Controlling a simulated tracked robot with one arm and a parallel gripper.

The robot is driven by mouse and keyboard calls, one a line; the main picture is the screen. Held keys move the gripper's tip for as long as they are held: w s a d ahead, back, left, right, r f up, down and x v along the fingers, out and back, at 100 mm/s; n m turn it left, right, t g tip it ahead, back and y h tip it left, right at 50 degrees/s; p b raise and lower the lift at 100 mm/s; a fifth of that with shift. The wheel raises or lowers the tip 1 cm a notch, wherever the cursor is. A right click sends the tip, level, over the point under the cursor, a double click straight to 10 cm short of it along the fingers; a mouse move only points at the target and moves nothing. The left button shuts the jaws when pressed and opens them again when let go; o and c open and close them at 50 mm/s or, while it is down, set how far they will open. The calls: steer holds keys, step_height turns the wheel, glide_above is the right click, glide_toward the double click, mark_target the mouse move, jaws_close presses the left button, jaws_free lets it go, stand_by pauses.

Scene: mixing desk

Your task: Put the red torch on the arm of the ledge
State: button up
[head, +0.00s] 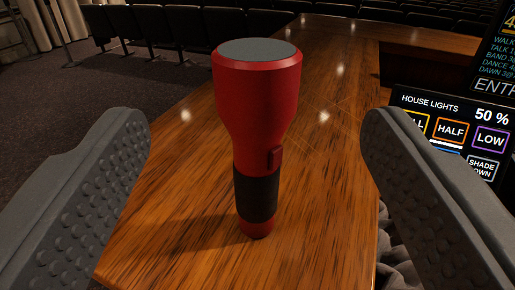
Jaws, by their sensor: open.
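The red torch (257,110) stands upright on the wooden ledge (170,215), wide grey-faced end up, with a black grip band low on its body and a small red switch on its side. My gripper (255,150) is open. One grey studded finger is at the left of the torch and one at the right, with a clear gap on each side, and neither touches it. The ledge runs away from me and, at the far end, an arm of it (390,32) turns off to the right.
At the right, a dark screen with house lights buttons (455,128) stands beside the ledge, close to my right finger. Another dark screen (495,50) is above it. Rows of dark seats (180,28) and carpet lie to the left. The ledge beyond the torch is clear.

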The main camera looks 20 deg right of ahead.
steer(key=shift+s, duration=0.2)
steer(key=w+r+m+y, duration=0.1)
steer(key=w+r+y, duration=0.45)
steer(key=r, duration=0.85)
step_height(320, 180, up, 14)
steer(key=w+d+n+y, duration=0.2)
steer(key=d+y, duration=0.1)
steer(key=s+d+r+n+g+h, duration=0.2)
steer(key=s+d+r+h, duration=0.2)
steer(key=s+d+r, duration=1.4)
steer(key=shift+s+d+r, duration=0.3)
steer(key=shift+d+r, duration=0.25)
steer(key=shift+r, duration=0.35)
steer(key=shift+f, duration=0.1)
